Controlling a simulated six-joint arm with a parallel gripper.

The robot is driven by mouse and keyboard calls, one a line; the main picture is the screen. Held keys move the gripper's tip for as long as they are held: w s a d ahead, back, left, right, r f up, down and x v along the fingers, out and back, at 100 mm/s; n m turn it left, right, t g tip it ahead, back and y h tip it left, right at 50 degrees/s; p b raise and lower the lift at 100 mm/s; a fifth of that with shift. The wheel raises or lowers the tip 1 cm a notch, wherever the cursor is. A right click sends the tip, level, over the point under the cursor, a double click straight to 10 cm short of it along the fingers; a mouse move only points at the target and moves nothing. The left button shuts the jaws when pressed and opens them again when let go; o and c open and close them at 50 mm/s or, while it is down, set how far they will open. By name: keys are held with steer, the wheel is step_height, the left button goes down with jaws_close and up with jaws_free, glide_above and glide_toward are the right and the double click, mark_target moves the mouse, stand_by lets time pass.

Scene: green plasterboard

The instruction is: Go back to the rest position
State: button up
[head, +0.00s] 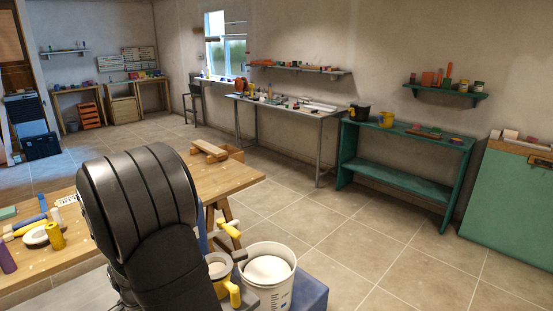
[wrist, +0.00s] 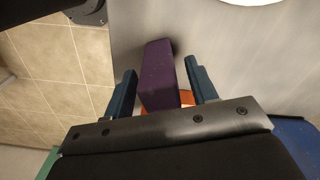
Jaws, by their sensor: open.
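My gripper (wrist: 162,72) shows in the wrist view with its two dark teal fingers apart. A purple block (wrist: 158,72) lies between the fingers, with a visible gap to the right finger; whether it touches the left one is hard to tell. The block is over a grey metallic surface (wrist: 225,50). An orange piece (wrist: 187,97) shows partly behind the fingers near the gripper body. In the head view my black arm fills the centre foreground, and the gripper is hidden there.
In the head view, a wooden table (head: 225,183) with tools stands at left. A white bucket (head: 285,290) and yellow-handled tools (head: 230,229) are right of my arm. A green shelf bench (head: 400,180) stands along the wall. The tiled floor (head: 350,240) at right is clear.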

step_height(320, 180, up, 12)
steer(key=shift+f, duration=0.1)
step_height(320, 180, down, 12)
steer(key=shift+f, duration=0.1)
steer(key=r, duration=0.7)
steer(key=w+r, duration=0.1)
steer(key=r, duration=0.2)
steer(key=shift+r, duration=0.2)
steer(key=w+d+r+m, duration=0.3)
steer(key=w+d, duration=0.4)
steer(key=w, duration=0.3)
steer(key=w+d+r+m, duration=0.2)
steer(key=w+d, duration=0.5)
steer(key=w, duration=0.2)
steer(key=shift+a+f, duration=0.2)
steer(key=shift+f, duration=1.95)
